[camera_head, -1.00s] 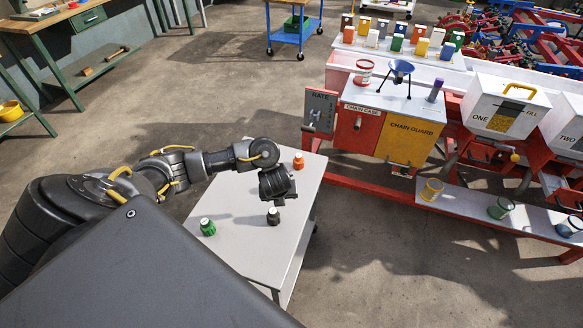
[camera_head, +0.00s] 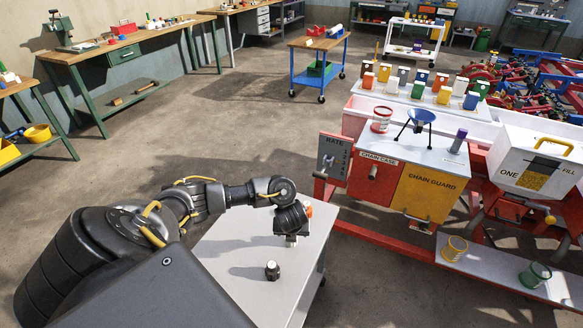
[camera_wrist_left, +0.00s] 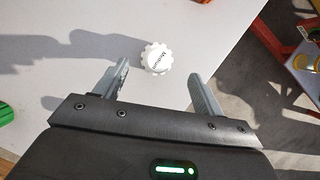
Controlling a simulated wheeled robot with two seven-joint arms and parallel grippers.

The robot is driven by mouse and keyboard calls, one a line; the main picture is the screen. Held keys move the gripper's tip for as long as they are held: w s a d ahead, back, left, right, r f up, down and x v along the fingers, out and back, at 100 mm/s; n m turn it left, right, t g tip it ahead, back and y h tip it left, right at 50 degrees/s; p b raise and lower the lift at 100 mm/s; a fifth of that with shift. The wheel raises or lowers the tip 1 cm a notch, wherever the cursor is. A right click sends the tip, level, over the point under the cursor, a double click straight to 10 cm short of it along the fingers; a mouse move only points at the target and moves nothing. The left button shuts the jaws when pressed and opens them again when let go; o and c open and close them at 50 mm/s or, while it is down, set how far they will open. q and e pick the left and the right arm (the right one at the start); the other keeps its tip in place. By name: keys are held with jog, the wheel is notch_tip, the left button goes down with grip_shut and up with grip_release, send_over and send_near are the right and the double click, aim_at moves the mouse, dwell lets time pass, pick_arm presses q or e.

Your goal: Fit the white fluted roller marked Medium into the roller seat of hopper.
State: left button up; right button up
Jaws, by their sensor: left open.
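The white fluted roller (camera_wrist_left: 156,58) stands on the grey table (camera_wrist_left: 200,20) in the left wrist view, its round end marked Medium facing up. My left gripper (camera_wrist_left: 160,70) is open, with the roller seen between and just past its two fingertips; they do not appear to touch it. In the head view my left gripper (camera_head: 291,238) is low over the table, and I cannot clearly tell the white roller from the fingers there. A white hopper (camera_head: 540,160) marked ONE and FILL stands at the right; I cannot make out its roller seat. My right gripper is not in view.
A green thing (camera_wrist_left: 6,110) is cut off at the left wrist view's edge. The red chain case (camera_head: 374,178) stands beyond the table.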

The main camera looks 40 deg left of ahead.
pick_arm(q)
jog(key=shift+f, duration=0.15)
jog(key=x, duration=0.2)
jog(key=b+x, duration=0.1)
jog(key=x, duration=0.2)
jog(key=shift+a+b, duration=0.3)
jog(key=shift+a, duration=0.05)
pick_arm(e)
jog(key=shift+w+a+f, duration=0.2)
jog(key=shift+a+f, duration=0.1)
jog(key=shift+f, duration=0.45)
pick_arm(q)
jog(key=shift+c, duration=0.4)
jog(key=c, duration=1.1)
jog(key=shift+r, duration=0.2)
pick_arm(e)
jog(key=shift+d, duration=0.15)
pick_arm(q)
jog(key=shift+r, duration=0.1)
